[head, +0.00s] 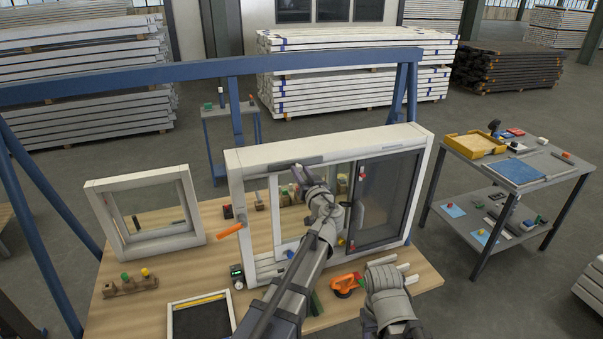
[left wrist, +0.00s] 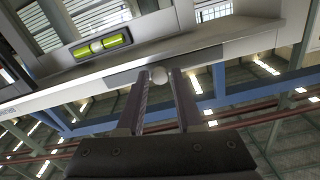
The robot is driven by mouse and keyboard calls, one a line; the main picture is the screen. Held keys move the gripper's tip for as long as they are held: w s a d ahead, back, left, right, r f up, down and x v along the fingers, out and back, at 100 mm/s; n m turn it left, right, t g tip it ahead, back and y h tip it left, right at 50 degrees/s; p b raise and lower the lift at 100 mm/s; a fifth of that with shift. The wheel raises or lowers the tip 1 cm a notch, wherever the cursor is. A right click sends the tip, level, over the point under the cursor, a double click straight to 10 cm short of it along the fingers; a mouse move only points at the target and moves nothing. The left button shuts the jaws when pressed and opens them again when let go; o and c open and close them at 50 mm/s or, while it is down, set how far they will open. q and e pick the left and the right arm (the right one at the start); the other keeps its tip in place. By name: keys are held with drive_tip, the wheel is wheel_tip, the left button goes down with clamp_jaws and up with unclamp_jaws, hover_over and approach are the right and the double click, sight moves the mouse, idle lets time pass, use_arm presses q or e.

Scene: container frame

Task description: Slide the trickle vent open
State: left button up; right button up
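The white window frame (head: 240,168) stands upright on the wooden bench. A grey strip (head: 283,167), apparently the trickle vent, lies along its top rail. My left gripper (head: 298,174) is at that rail, just in front of the strip. In the left wrist view, its two dark fingers (left wrist: 160,88) stand apart, with a small pale round knob (left wrist: 158,75) between their tips. The fingers do not clearly press on it. The strip (left wrist: 190,58) runs behind the fingertips. A grey part of my right arm (head: 387,295) shows at the lower right; its finger state is unclear.
A yellow-green level vial (left wrist: 101,46) sits beside the rail in the left wrist view. The bench (head: 190,262) holds a smaller white frame (head: 110,215), a dark tray and an orange suction cup (head: 345,284). A tool cart (head: 505,165) stands at the right.

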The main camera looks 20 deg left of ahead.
use_arm(q)
clamp_jaws()
idle(1.0)
